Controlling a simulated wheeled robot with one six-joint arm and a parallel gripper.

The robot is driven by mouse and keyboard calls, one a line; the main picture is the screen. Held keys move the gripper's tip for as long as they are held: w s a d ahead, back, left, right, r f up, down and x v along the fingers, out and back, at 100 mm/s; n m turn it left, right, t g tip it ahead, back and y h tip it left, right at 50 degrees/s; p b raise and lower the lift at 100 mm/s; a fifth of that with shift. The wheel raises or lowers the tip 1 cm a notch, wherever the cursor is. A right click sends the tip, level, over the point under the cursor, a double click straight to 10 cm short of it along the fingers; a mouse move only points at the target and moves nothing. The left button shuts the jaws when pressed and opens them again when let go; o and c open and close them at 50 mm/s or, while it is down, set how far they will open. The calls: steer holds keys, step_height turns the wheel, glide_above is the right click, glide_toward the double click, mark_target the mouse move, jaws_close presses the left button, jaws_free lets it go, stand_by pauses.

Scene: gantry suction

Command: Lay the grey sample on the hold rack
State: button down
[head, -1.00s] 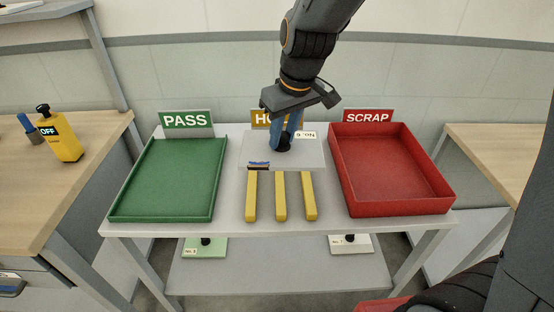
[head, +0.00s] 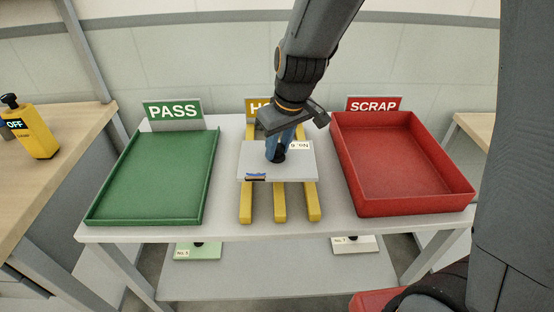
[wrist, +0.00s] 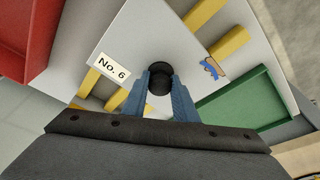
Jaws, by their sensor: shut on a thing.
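The grey sample (head: 255,158) is a flat plate with a black knob, a "No. 6" label and a blue-and-brown mark near one edge. It also shows in the wrist view (wrist: 150,35). My gripper (head: 276,152) is shut on the knob from above, its blue fingers on either side of it in the wrist view (wrist: 160,85). The plate looks level over the hold rack (head: 280,205), three yellow bars on the table. It hides the middle of the bars. I cannot tell whether it touches them.
The green PASS tray (head: 209,185) stands left of the rack and the red SCRAP tray (head: 415,207) right of it. The HOLD sign (head: 257,105) is partly hidden behind my gripper. Plates with knobs lie on the lower shelf.

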mark_target(280, 155)
steer(key=shift+f, duration=2.2)
steer(key=shift+f, duration=0.15)
steer(key=c, duration=1.4)
jaws_free()
steer(key=shift+c, duration=0.2)
steer(key=v, duration=1.2)
steer(key=s+d+f+m+g+h, duration=0.1)
steer(key=s+d+f+m, duration=0.5)
steer(key=s+d, duration=0.6)
steer(key=shift+s+d+f+g+h, duration=0.2)
steer(key=shift+d+f+g+h, duration=0.1)
steer(key=shift+d+f+g, duration=0.25)
